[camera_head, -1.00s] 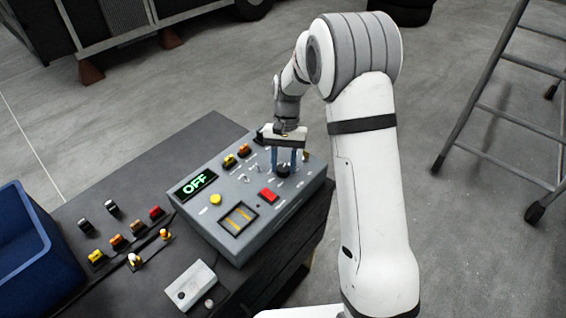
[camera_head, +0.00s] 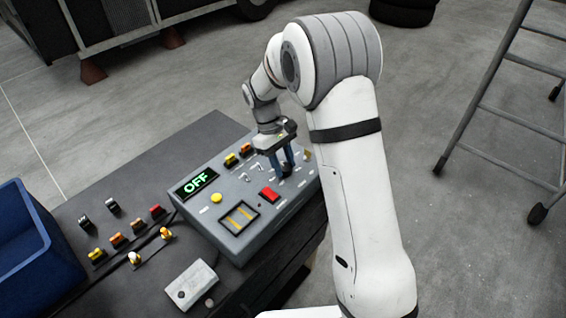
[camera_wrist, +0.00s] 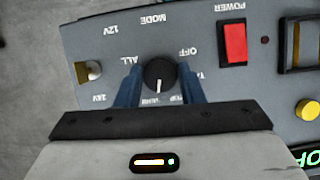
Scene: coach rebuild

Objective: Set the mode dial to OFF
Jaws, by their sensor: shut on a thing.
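The mode dial (camera_wrist: 160,72) is a black round knob with a white pointer line on the grey control panel (camera_wrist: 110,40). In the wrist view its line points toward the bottom of the picture, on the side of the small labels there. The OFF label (camera_wrist: 187,52) is at the dial's upper right. My gripper (camera_wrist: 160,80) has its two blue fingers on either side of the dial, shut on it. In the head view my gripper (camera_head: 284,170) reaches down onto the panel's right part and mostly hides the dial. The green display (camera_head: 196,183) reads OFF.
A red power switch (camera_wrist: 232,43) and a yellow button (camera_wrist: 308,109) are on the panel. Several coloured switches (camera_head: 117,240), a white box (camera_head: 191,285) and a blue bin (camera_head: 50,250) are on the dark bench. A ladder (camera_head: 480,110) stands at right.

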